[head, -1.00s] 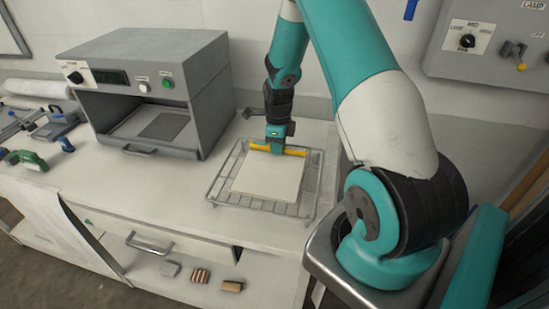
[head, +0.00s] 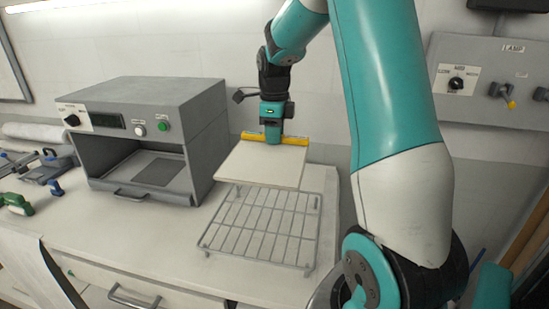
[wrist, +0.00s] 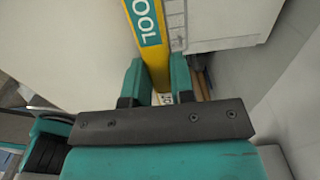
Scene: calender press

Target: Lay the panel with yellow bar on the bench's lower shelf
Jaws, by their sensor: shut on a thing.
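The white panel (head: 262,165) with its yellow bar (head: 296,140) hangs above the wire rack in the head view. My gripper (head: 272,138) is shut on the yellow bar at the panel's far edge. In the wrist view the yellow bar (wrist: 152,50) runs between my two teal fingers, and part of the lettering "OOL" shows on it. The white panel (wrist: 75,45) extends to the left there. The bench (head: 150,236) shows its top and a drawer front. The lower shelf is out of view now.
An empty wire rack (head: 262,225) stands on the bench top below the panel. A grey press (head: 150,135) with an open front stands left of the panel. Clamps (head: 45,170) lie at the far left. A control box (head: 490,85) is on the wall at right.

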